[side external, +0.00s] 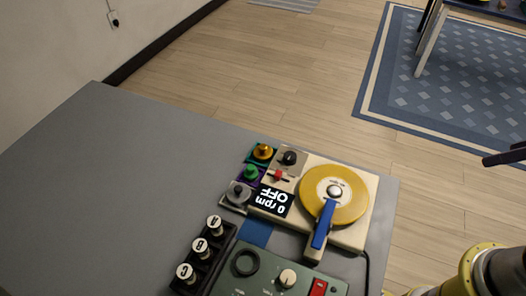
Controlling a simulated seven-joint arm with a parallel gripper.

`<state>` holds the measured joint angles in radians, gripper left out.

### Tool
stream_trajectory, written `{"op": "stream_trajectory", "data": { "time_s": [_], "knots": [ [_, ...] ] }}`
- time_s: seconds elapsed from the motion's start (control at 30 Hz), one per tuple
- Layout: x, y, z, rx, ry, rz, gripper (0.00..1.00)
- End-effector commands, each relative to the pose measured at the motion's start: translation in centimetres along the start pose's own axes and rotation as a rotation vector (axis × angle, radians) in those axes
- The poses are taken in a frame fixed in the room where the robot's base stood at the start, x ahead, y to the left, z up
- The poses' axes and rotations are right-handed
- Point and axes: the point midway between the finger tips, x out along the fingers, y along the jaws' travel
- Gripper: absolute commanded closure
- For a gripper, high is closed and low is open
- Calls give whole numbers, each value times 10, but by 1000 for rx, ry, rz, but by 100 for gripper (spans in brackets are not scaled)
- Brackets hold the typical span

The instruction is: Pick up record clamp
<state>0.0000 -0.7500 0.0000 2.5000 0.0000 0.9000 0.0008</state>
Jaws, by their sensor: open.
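A turntable (352,236) with a cream base stands near the right edge of the grey table. A yellow disc (350,208) lies on it. A small silver round knob-like piece (334,191) sits at the middle of the disc; it looks like the record clamp. A blue arm (325,222) reaches over the disc's lower left part, close below the silver piece. My gripper is not in view; only yellow and black parts of my arm show at the lower right, apart from the turntable.
A green control box (255,286) and a dark rack (203,262) sit in front. The table's left side (110,200) is clear.

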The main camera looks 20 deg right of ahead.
Motion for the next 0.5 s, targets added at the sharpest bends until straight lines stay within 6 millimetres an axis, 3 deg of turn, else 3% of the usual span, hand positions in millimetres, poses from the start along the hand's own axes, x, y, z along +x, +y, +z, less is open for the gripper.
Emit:
{"op": "stream_trajectory", "data": {
  "time_s": [0.27, 0.5],
  "knots": [
    [-7, -4, -8, 231, 13, -19, 14],
    [-34, -19, -72, 622, 41, -103, 14]
  ]
}}
